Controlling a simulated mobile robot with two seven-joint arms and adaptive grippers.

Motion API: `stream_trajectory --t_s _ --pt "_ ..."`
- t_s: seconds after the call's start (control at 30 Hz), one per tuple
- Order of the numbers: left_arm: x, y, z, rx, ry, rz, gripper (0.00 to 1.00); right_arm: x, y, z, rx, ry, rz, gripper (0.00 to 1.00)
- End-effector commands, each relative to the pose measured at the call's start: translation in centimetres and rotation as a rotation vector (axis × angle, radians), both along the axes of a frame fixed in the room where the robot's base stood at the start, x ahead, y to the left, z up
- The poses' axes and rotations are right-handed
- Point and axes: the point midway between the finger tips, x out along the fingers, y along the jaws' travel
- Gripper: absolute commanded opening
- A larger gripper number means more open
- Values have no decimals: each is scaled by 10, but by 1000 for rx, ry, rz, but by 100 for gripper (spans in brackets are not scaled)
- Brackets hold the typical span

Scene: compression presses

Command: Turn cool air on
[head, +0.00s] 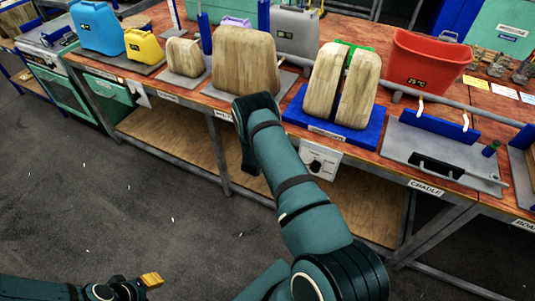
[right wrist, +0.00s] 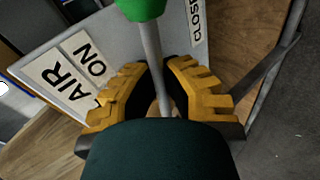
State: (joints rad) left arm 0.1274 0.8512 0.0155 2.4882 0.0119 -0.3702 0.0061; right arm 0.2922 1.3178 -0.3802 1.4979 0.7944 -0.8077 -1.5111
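In the right wrist view, a lever with a green knob (right wrist: 143,8) and a pale metal shaft (right wrist: 150,42) stands in front of a light panel. An "AIR ON" label (right wrist: 76,75) is left of the lever, and a partly hidden label reading "CLOSE" (right wrist: 196,12) is to the right. My right gripper (right wrist: 157,72) has its yellow fingers on both sides of the shaft, below the knob. Whether they press on it is unclear. In the head view my right arm reaches to the bench front and hides this lever and gripper. My left gripper (head: 150,280) is low at bottom left, away from the bench.
The wooden bench carries paired beige moulds on a blue base (head: 290,113), another beige mould (head: 247,60), a red tub (head: 425,62) and a grey canister (head: 294,32). A control box with a dial (head: 318,160) hangs under the bench edge. The floor (head: 110,200) at left is clear.

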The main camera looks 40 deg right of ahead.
Motion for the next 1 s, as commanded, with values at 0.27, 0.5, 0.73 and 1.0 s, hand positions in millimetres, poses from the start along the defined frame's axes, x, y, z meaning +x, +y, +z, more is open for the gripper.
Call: stream_trajectory --t_s 0.27,0.5,0.73,1.0 --pt "-3 -1 -11 -2 8 -6 40 -1 -1 6 -52 124 -2 0" --pt "-5 -1 -13 -2 11 -8 40 -2 -1 9 -70 169 -3 0" --pt "-5 -1 -13 -2 11 -8 40 -2 -1 9 -73 175 -5 0" --pt "-5 -1 -13 -2 10 -8 40 -2 -1 9 -72 174 -4 36"
